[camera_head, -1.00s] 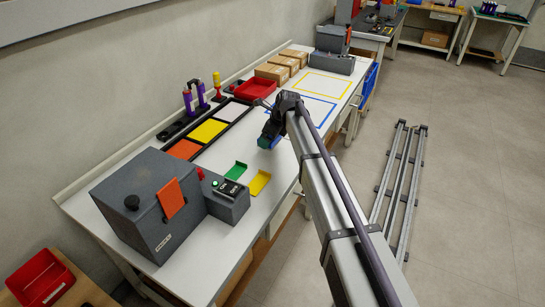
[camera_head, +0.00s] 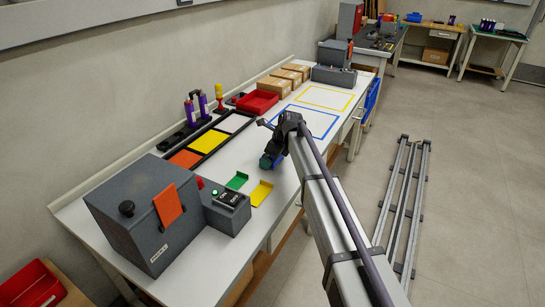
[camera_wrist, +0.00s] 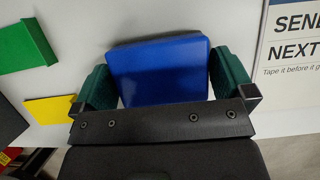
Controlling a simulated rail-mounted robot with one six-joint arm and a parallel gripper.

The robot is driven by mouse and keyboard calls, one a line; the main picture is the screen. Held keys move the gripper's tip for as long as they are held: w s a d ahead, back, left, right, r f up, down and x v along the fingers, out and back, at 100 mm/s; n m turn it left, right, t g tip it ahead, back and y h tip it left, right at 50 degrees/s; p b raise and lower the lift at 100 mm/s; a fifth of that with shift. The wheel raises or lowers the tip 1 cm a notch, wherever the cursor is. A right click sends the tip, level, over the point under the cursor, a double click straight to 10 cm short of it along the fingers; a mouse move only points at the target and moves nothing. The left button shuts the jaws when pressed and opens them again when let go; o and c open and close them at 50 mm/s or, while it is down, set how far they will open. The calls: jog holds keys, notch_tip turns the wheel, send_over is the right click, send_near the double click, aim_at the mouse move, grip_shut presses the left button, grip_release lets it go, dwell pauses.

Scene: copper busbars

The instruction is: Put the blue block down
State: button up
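The blue block (camera_wrist: 160,72) sits between the two dark green finger pads of my gripper (camera_wrist: 162,88) in the wrist view. The pads meet its left and right sides, so the gripper is shut on it. In the head view my gripper (camera_head: 271,160) is over the white bench, between the blue outline and the yellow tray. Only a small part of the block (camera_head: 265,162) shows there. I cannot tell whether its underside touches the bench.
Coloured panels (camera_head: 208,142) line the back. The blue outline (camera_head: 318,122) and yellow outline (camera_head: 325,96) look empty. A printed sign (camera_wrist: 292,45) shows at the wrist view's right.

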jog(key=p+v, duration=1.1)
jog(key=v, duration=0.1)
jog(key=shift+r, duration=0.25)
jog(key=s+d+n+h, duration=0.1)
jog(key=s+d+n, duration=0.5)
jog(key=s, duration=0.5)
jog(key=s+d+f+n+g+h, duration=0.1)
jog(key=s+d+n, duration=0.6)
jog(key=s, duration=0.5)
jog(key=s+d+n+g+h, duration=0.1)
jog(key=s+d+n+h, duration=0.1)
jog(key=s+d+n, duration=0.4)
jog(key=s+n, duration=0.4)
jog(key=s, duration=0.1)
jog(key=shift+s+d+f, duration=0.2)
jog(key=shift+s, duration=0.05)
jog(key=shift+r+p, duration=2.8)
jog(key=shift+p, duration=0.2)
